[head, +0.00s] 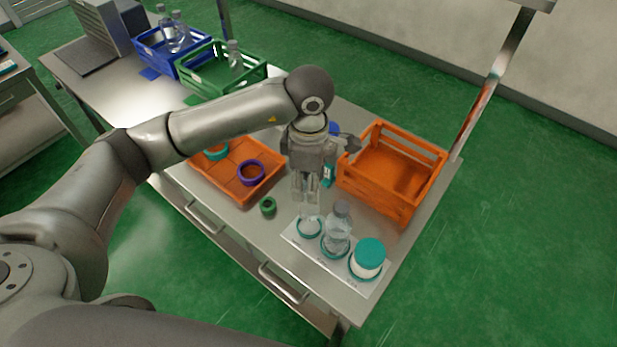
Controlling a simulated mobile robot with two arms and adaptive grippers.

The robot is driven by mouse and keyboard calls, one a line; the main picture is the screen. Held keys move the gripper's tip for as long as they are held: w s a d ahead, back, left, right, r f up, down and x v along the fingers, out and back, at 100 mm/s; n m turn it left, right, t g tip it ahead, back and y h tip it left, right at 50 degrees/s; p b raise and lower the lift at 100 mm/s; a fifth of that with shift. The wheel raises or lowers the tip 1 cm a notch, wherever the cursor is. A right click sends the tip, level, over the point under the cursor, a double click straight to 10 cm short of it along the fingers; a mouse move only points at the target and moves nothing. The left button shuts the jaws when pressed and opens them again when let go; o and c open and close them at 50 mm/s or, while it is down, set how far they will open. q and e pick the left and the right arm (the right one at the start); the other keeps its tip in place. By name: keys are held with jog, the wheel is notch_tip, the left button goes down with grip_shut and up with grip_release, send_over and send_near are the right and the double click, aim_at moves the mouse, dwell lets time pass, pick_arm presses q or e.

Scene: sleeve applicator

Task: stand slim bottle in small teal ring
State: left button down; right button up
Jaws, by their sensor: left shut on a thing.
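My left gripper (306,193) points down over the white board (356,280) and is shut on the slim bottle (310,220), a clear bottle mostly hidden by the fingers. The bottle's lower part shows at the small teal ring (302,235), the leftmost on the board. It looks upright and inside the ring's outline; I cannot tell whether its base touches the board. A wider clear bottle (338,228) stands in the middle teal ring (335,254). A white jar with a teal lid (369,252) stands at the right end. My right gripper is not in view.
An orange crate (405,190) stands right of the gripper. An orange tray (225,186) holds a teal ring (216,154) and a purple ring (250,174). A green ring (268,206) lies left of the board. Green (215,78) and blue (150,52) crates with bottles stand behind.

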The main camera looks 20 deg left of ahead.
pick_arm(q)
jog(key=shift+a, duration=0.1)
jog(key=shift+b, duration=0.4)
dwell(0.6)
jog(key=shift+b, duration=0.4)
dwell(0.4)
jog(key=shift+f, duration=0.1)
jog(key=shift+f+b, duration=3.45)
jog(key=shift+b, duration=0.4)
jog(key=c, duration=0.7)
grip_release()
